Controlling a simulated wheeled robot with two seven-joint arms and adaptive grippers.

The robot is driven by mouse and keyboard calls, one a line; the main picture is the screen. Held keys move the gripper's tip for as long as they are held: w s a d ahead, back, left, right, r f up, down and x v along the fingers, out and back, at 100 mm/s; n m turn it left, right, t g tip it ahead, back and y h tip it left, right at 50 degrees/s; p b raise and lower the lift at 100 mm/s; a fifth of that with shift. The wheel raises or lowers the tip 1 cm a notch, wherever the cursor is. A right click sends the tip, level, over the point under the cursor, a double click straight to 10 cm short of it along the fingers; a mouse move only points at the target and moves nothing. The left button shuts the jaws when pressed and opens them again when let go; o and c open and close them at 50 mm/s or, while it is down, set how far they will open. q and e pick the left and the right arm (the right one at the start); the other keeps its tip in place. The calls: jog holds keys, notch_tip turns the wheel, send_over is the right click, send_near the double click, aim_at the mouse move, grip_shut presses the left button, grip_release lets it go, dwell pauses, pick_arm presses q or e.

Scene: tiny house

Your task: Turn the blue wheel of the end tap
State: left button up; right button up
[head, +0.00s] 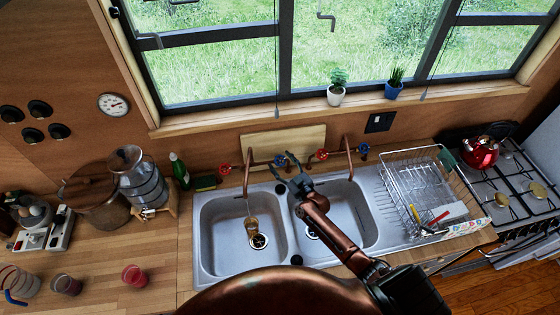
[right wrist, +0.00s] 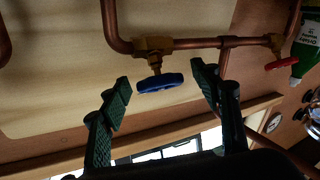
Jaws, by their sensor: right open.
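A copper tap with a red wheel (head: 225,168) and a blue wheel (head: 281,159) stands behind the left sink basin. A second copper tap behind the right basin has a red wheel (head: 322,154) and a blue wheel (head: 363,150). My right gripper (head: 285,168) is open at the left tap's blue wheel. In the right wrist view, this blue wheel (right wrist: 160,82) appears between the two spread fingers, slightly beyond their tips, with no clear contact. That tap's red wheel (right wrist: 282,64) is off to the right. My left gripper is out of view.
The double sink (head: 208,248) has a brownish glass (head: 251,227) in its left basin. A dish rack (head: 430,190) stands to the right, beside the stove. A green bottle (head: 180,170) and sponge (head: 205,183) are left of the taps. Potted plants line the windowsill.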

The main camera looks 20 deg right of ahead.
jog(key=shift+w, duration=0.35)
jog(key=shift+c, duration=0.4)
